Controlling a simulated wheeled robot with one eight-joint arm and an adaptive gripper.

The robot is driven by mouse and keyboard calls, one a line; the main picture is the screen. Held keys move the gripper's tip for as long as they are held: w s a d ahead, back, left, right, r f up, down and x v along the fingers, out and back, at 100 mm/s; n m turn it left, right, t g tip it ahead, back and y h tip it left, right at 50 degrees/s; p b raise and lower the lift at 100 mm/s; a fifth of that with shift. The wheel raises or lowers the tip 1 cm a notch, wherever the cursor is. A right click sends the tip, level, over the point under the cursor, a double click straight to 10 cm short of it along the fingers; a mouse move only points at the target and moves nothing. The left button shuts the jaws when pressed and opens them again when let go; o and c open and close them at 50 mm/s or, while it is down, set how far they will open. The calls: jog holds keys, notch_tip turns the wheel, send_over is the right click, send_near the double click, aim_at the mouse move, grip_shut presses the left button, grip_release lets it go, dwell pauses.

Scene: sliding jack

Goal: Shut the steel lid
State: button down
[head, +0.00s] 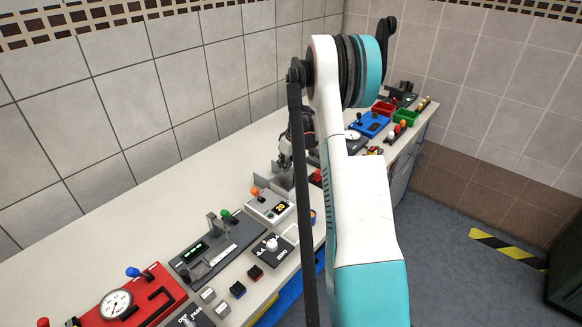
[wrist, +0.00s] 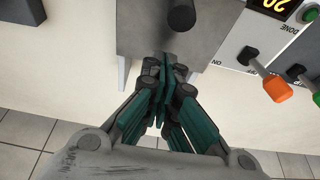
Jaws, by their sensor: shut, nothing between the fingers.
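A plain grey steel panel (wrist: 150,35), which looks like the steel lid, fills the upper middle of the wrist view. A dark round knob (wrist: 181,14) stands out from it. My gripper (wrist: 165,70) is shut and empty, its fingertips over the lower edge of the panel; I cannot tell whether they touch it. In the head view my gripper (head: 284,160) is just above a grey steel piece (head: 279,180) on the bench, partly hidden behind my arm. How far open the lid stands is not clear.
A white box with an orange-tipped lever (head: 268,207) and a yellow number display sits close beside the panel. A dark panel (head: 217,247) and a red gauge board (head: 140,299) lie nearer. Blue, red and green items stand farther back. The bench (head: 150,215) is clear toward the tiled wall.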

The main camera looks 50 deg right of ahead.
aim_at(287, 177)
jog(key=shift+w+d+r, duration=0.15)
jog(key=shift+w+r, duration=0.25)
jog(key=shift+r, duration=0.2)
jog(key=p+v, duration=0.1)
jog(key=v, duration=0.7)
jog(key=shift+r, duration=0.3)
jog(key=shift+s+a, duration=0.15)
jog(key=shift+a, duration=0.05)
